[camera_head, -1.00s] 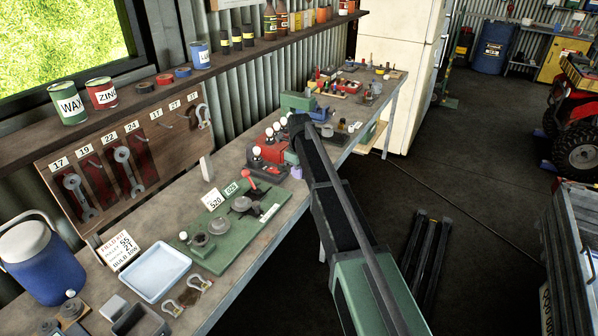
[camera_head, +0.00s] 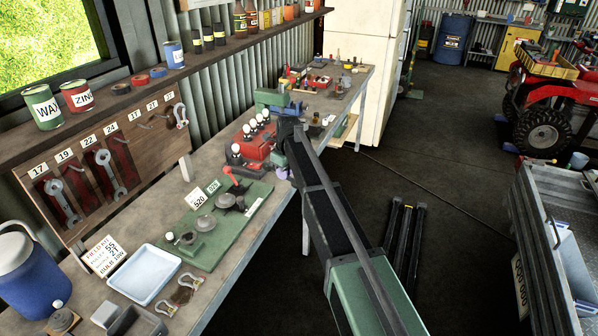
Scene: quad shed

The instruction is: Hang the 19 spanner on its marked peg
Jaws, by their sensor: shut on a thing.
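The spanner board (camera_head: 148,150) stands at the back of the bench on the left, with a row of number labels along its top. The 19 label (camera_head: 65,155) is second from the left. Below it is a dark red marked strip (camera_head: 81,188) with no spanner seen on it. A spanner (camera_head: 59,197) hangs under 17 and another (camera_head: 110,170) under 22. The red strip under 24 looks bare. My arm reaches up the middle of the picture over the bench's front edge. My gripper and anything in it are hidden behind the arm. I cannot pick out the 19 spanner.
The bench holds a blue cooler (camera_head: 28,275), a white tray (camera_head: 144,274), a green board (camera_head: 222,228) with round parts, and red items (camera_head: 250,150). A shelf (camera_head: 110,108) with cans overhangs the spanner board. A metal trailer (camera_head: 545,240) stands right. Dark bars (camera_head: 404,245) lie on the floor.

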